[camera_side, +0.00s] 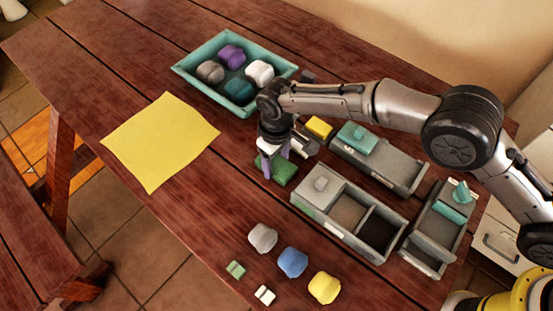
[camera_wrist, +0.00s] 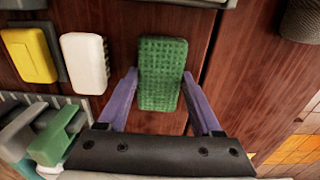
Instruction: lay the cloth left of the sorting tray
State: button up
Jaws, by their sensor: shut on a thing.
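A yellow cloth (camera_side: 160,142) lies spread flat near the table's left edge in the side view, left of and apart from the teal tray (camera_side: 186,74). The teal tray holds several rounded bundles. A grey box with compartments (camera_side: 330,226) stands to the right; I cannot tell which of the two is the sorting tray. My gripper (camera_side: 276,165) is shut on a green pad (camera_side: 283,172), well right of the cloth. In the wrist view, the purple fingers of my gripper (camera_wrist: 163,100) stand on both sides of the green pad (camera_wrist: 162,73). The cloth is outside the wrist view.
A yellow block (camera_wrist: 29,55) and a white block (camera_wrist: 84,62) lie close beside the pad. Grey caddies (camera_side: 385,165) stand at right. Grey (camera_side: 263,238), blue (camera_side: 292,262) and yellow (camera_side: 324,287) bundles lie in front. Bare wood separates cloth and gripper.

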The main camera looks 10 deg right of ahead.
aim_at(277, 163)
jog(key=o, duration=1.3)
jog(key=shift+f, duration=0.1)
jog(key=shift+o, duration=0.2)
notch_tip(277, 163, up, 12)
jog(key=shift+r, duration=0.2)
